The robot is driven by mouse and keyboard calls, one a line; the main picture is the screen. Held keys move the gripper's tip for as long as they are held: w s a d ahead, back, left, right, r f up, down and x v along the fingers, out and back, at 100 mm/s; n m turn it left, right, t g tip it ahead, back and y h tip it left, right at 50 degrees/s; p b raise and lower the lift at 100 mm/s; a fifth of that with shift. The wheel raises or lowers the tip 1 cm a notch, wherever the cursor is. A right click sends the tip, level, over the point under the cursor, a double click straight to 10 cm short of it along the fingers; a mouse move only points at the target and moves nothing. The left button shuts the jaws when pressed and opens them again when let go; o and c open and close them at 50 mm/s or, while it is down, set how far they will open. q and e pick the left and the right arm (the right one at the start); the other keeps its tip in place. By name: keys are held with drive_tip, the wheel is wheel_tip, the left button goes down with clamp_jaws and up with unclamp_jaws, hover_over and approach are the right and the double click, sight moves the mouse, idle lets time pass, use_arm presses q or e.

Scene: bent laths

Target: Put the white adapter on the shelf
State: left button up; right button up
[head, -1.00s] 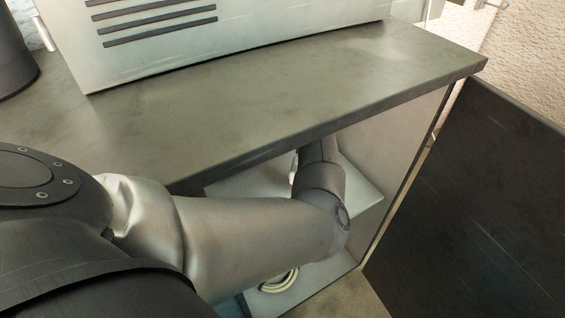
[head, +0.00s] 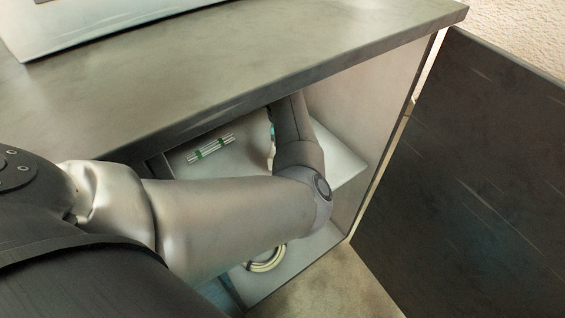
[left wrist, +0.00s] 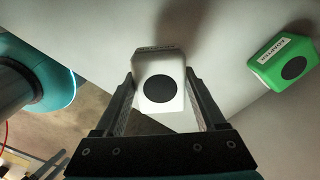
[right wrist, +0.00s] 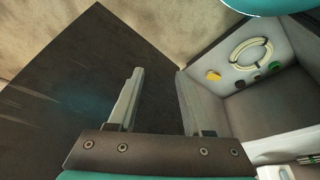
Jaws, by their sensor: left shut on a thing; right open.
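The white adapter (left wrist: 160,66), a white block with a black disc on its face, is between the fingers of my left gripper (left wrist: 160,85) in the left wrist view. The gripper is shut on it. The pale shelf (head: 343,168) is inside the open cabinet, and my left arm reaches in over it. The left gripper and adapter are hidden in the head view. In the left wrist view the adapter is close to the pale shelf surface (left wrist: 105,40); I cannot tell whether it touches. My right gripper (right wrist: 160,72) is open and empty outside, near the dark door.
A green adapter (left wrist: 283,64) stands right of the white one. A bundle of pale sticks with green bands (head: 210,148) lies on the shelf's left. A cable coil (head: 266,262) lies on the cabinet floor. The worktop (head: 240,80) overhangs; the dark door (head: 465,180) stands open right.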

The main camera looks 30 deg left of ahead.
use_arm(q)
wheel_tip(320, 180, down, 3)
drive_tip(key=shift+f+b, duration=0.1)
drive_tip(key=shift+b, duration=0.85)
drive_tip(key=shift+f, duration=0.2)
use_arm(e)
drive_tip(key=shift+t, duration=0.4)
drive_tip(key=shift+w+r, duration=0.1)
drive_tip(key=shift+r, duration=2.4)
use_arm(q)
drive_tip(key=shift+f, duration=0.15)
use_arm(e)
drive_tip(key=shift+f, duration=0.1)
use_arm(q)
drive_tip(key=o, duration=1.4)
use_arm(e)
drive_tip(key=shift+f, duration=0.1)
